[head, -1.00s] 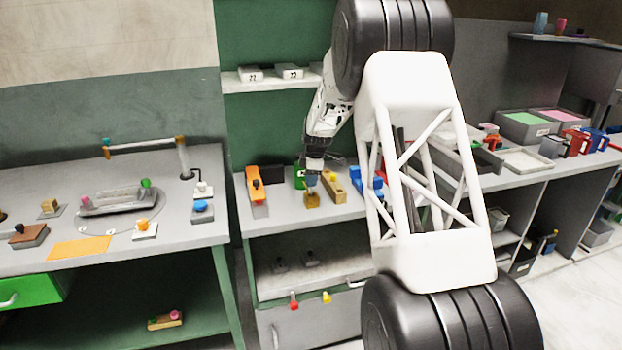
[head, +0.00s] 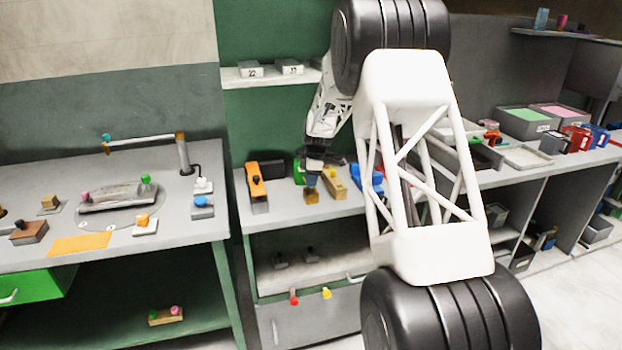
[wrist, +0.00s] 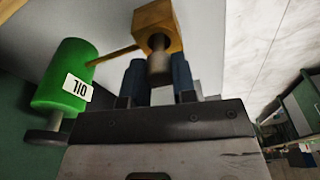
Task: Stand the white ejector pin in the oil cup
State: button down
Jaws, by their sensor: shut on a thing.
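My gripper (wrist: 158,82) is shut on a short cylinder (wrist: 160,67), seen between its two blue fingers in the wrist view. It looks grey-brown in the shade and seems to be the ejector pin. Its far end is at the dark round opening of a yellow-orange block (wrist: 170,20), which seems to be the oil cup. I cannot tell how far it is inside. A green cylinder marked OIL (wrist: 70,65) stands beside it, with a thin yellow spout reaching to the block. In the head view my gripper (head: 313,178) is just above the block (head: 311,196); the pin is too small to see.
On the same bench, an orange item (head: 255,180) stands left, with a yellow block (head: 334,183) and a blue item (head: 366,180) close on the right. A shelf (head: 275,80) holds two numbered boxes behind. The left table (head: 120,235) carries several small fixtures.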

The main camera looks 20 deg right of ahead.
jog(key=shift+f, duration=0.8)
jog(key=c, duration=0.8)
grip_release()
jog(key=shift+c, duration=0.2)
jog(key=shift+r, duration=0.15)
jog(key=shift+s+d+r, duration=0.1)
jog(key=shift+d+r, duration=0.1)
jog(key=shift+r, duration=1.7)
jog(key=shift+d+r, duration=0.2)
jog(key=shift+r, duration=1.65)
jog(key=shift+r, duration=0.1)
